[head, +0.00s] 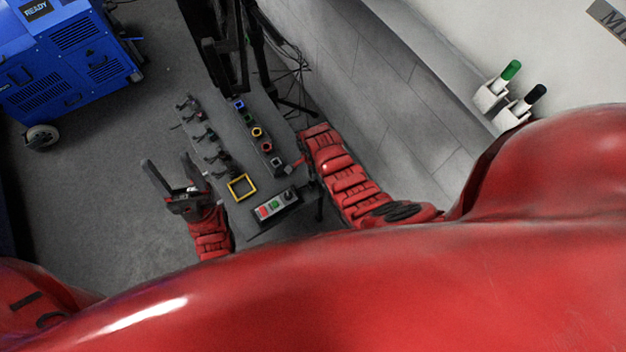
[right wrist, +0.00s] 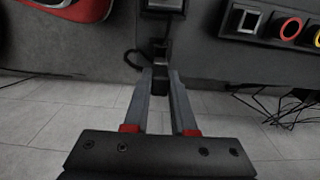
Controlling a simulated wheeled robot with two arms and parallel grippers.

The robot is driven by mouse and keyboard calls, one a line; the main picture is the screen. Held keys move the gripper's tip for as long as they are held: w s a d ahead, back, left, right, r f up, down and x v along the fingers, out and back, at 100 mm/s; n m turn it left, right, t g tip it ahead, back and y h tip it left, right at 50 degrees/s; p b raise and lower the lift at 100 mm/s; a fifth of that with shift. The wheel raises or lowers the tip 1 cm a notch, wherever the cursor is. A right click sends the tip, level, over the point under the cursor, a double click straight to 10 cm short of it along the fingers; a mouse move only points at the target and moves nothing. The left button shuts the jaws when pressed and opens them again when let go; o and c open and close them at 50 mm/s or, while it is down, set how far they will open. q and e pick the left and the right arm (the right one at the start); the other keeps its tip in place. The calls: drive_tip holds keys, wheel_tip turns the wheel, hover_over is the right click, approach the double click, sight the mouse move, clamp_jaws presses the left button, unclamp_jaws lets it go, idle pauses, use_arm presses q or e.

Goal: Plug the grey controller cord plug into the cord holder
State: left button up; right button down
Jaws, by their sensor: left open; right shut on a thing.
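My right gripper (right wrist: 160,78) is shut on a small dark plug (right wrist: 161,52), which appears to be the controller cord plug. It is at the table's edge, below a dark box in the right wrist view. A dark cord (right wrist: 133,58) curls beside it. The cord holder appears to be the dark strip with coloured-rimmed openings (head: 263,146). Its grey-white square opening (right wrist: 250,21) is up and right of the plug, apart from it. In the head view my right gripper's fingertips are hard to make out. My left gripper (head: 171,180) is open and empty, left of the table.
A control box with red and green buttons (head: 275,205) lies at the table's near end, close to a yellow square frame (head: 240,187). Several dark fittings (head: 208,135) line the table's left side. A blue machine (head: 65,60) stands on the floor at upper left. Loose cables hang beyond the table.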

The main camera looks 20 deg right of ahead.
drive_tip(key=shift+d, duration=0.1)
idle(0.3)
drive_tip(key=shift+f+b, duration=1.5)
drive_tip(key=shift+f, duration=0.45)
drive_tip(key=shift+f, duration=0.2)
drive_tip(key=shift+f+b, duration=1.2)
drive_tip(key=shift+f, duration=0.1)
drive_tip(key=shift+r, duration=0.1)
drive_tip(key=c, duration=0.7)
unclamp_jaws()
drive_tip(key=shift+o, duration=0.2)
